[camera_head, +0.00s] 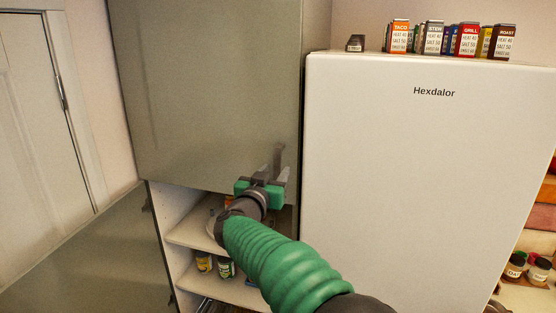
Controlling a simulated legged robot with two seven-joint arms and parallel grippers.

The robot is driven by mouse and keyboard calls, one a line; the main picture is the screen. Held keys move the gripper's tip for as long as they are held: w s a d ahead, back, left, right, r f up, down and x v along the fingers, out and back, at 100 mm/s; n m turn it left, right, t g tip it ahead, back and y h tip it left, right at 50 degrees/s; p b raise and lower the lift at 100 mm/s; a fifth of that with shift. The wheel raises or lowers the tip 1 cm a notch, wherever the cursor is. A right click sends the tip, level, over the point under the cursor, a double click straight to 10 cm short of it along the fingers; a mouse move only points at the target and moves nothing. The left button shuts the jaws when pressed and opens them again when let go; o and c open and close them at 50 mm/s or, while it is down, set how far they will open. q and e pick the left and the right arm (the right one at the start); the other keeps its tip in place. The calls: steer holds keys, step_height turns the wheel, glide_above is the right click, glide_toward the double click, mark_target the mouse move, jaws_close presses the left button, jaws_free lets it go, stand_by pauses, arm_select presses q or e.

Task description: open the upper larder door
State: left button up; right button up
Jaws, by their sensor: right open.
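The upper larder door (210,85) is a tall grey-green panel left of the white fridge, and it looks shut. My right gripper (276,165) is open in front of the door's lower right corner, close to its right edge. A dark upright piece shows at the fingertips; I cannot tell whether it is a finger or the door's handle, nor whether the gripper touches the door. My green right arm comes up from the bottom and hides part of the space below the door. My left gripper is not in view.
The lower larder door (95,262) stands swung open to the left, baring shelves (200,234) with a yellow can (203,262) and a green can (226,267). The white fridge (420,180) stands close on the right, with several spice boxes (466,40) on top.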

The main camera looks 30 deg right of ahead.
mark_target(276, 168)
steer(key=w+d, duration=0.2)
steer(key=w, duration=0.1)
steer(key=w+d+f+p, duration=0.1)
steer(key=shift+w+d, duration=0.15)
steer(key=shift+w, duration=0.15)
steer(key=shift+w+d, duration=0.1)
steer(key=shift+d, duration=0.05)
steer(key=shift+s+d+r, duration=0.1)
steer(key=shift+s+r, duration=0.05)
steer(key=shift+s, duration=0.25)
steer(key=shift+c, duration=0.5)
steer(key=shift+s+r, duration=0.1)
steer(key=shift+s, duration=0.1)
steer(key=shift+c, duration=1.2)
steer(key=shift+s, duration=0.1)
steer(key=shift+c, duration=1.4)
steer(key=shift+w+a, duration=0.25)
jaws_close()
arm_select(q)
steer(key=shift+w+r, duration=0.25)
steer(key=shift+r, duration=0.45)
arm_select(e)
steer(key=shift+d, duration=0.1)
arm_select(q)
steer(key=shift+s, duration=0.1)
arm_select(e)
steer(key=shift+f, duration=0.2)
